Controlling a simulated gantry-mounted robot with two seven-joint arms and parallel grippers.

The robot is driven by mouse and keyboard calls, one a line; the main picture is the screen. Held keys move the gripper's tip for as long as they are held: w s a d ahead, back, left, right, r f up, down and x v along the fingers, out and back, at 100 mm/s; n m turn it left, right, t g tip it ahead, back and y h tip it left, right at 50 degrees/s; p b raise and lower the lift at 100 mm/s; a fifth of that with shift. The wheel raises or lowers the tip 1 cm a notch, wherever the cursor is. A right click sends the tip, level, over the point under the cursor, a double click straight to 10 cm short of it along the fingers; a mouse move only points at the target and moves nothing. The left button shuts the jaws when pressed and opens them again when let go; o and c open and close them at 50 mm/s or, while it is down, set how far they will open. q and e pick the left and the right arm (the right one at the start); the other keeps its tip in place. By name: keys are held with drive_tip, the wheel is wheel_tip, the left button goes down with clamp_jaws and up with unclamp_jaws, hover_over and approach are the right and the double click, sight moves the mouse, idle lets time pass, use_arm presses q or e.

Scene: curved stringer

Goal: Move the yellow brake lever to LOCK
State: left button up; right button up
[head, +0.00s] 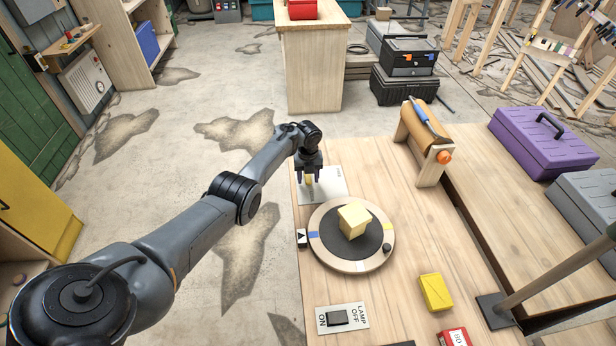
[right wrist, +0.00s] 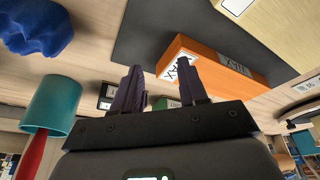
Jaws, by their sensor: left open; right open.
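The yellow brake lever (head: 309,182) shows as a small yellow piece on a pale plate (head: 331,188) at the table's far left corner. My left gripper (head: 309,177) is open, pointing down right over it, and its fingers partly hide it. I cannot tell whether they touch it. Small lettering at the plate's right edge is too small to read. My right gripper (right wrist: 161,86) is open and empty in the right wrist view; it does not show in the head view.
Beside the plate is a round turntable (head: 316,248) with a pale yellow block (head: 353,220) on it. The right wrist view shows an orange box (right wrist: 205,62).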

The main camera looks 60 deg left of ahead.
sight(308, 179)
use_arm(q)
wheel_tip(308, 179, up, 11)
drive_tip(key=p, duration=0.4)
idle(0.6)
